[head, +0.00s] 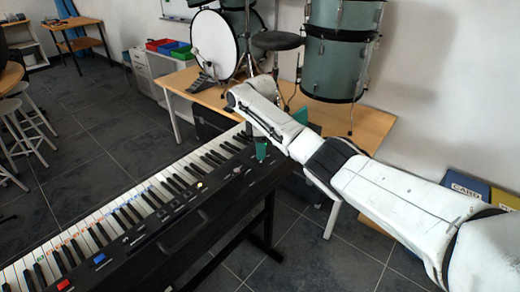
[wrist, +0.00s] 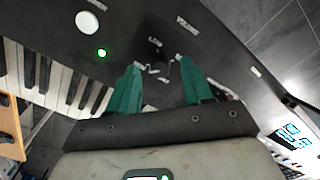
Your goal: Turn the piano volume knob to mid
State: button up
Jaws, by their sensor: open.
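The black electric piano (head: 205,215) stands across the left and middle of the head view. In the wrist view its dark panel (wrist: 215,35) fills the upper part, with white lettering reading LOW and VOLUME. The small dark volume knob (wrist: 161,70) appears between my fingertips, hard to tell from the black panel. White marks lie around it; its pointer setting is unclear. My gripper (wrist: 158,66) has green fingers spread apart, one on each side of the knob. I cannot tell whether they touch it. In the head view a green finger (head: 262,150) shows over the panel's far end.
A white round button (wrist: 87,22) and a lit green light (wrist: 102,53) lie left of the knob. Piano keys (wrist: 45,80) run along the left. A drum kit (head: 225,45) and wooden table (head: 200,92) stand behind; open floor (head: 90,130) lies left.

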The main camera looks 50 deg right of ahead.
jog(key=shift+f, duration=0.45)
grip_shut()
